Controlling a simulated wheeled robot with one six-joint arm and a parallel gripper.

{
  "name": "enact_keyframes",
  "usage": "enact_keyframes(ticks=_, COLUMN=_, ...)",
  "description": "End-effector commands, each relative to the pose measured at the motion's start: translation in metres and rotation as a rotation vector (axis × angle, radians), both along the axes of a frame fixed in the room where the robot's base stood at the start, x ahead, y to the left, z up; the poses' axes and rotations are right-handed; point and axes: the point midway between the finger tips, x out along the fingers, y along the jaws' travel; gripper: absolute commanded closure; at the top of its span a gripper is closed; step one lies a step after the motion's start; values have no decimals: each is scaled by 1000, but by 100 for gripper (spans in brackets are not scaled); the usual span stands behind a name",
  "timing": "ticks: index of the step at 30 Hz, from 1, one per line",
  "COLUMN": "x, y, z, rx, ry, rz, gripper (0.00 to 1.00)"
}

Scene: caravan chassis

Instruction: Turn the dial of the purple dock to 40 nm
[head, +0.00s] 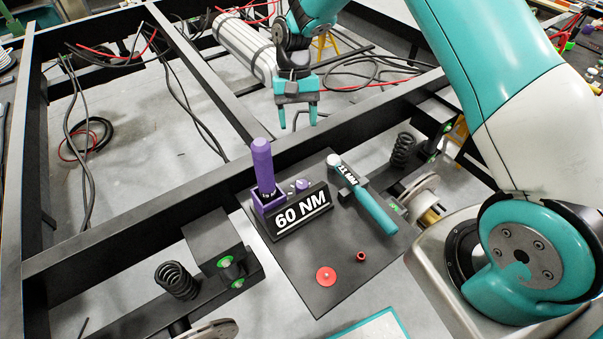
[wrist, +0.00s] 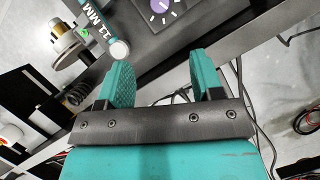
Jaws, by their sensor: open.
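The purple dock (head: 268,203) stands on a dark plate, with a purple-handled tool (head: 263,165) upright in it. A black sign (head: 301,209) on its front reads 60 NM. The small purple dial (head: 302,184) sits behind the sign, beside the tool. In the wrist view the dial (wrist: 159,6) shows at the top edge, partly cut off, with white marks around it; its setting cannot be read. My gripper (head: 297,125) is open and empty, above and behind the dock in the head view. In the wrist view its two fingers (wrist: 162,72) are spread below the dial, apart from it.
A teal tool (head: 370,208) marked 11 MM lies right of the dock; its end (wrist: 118,50) is near my left finger in the wrist view. A red disc (head: 326,276) and a small red piece (head: 361,257) lie on the plate (head: 292,271). Dark chassis beams (head: 130,213) run behind.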

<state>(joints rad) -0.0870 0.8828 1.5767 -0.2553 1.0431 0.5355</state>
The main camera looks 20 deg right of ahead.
Motion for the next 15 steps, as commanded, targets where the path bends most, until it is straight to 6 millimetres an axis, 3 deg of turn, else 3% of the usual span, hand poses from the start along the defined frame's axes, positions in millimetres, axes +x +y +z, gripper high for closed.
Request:
enact_keyframes(ticks=5, x=-12, y=3, z=-25, rx=-1, ry=4, rz=2, gripper=40)
enact_keyframes(ticks=15, x=-41, y=11, z=-97, rx=-1, ry=3, rz=3, gripper=40)
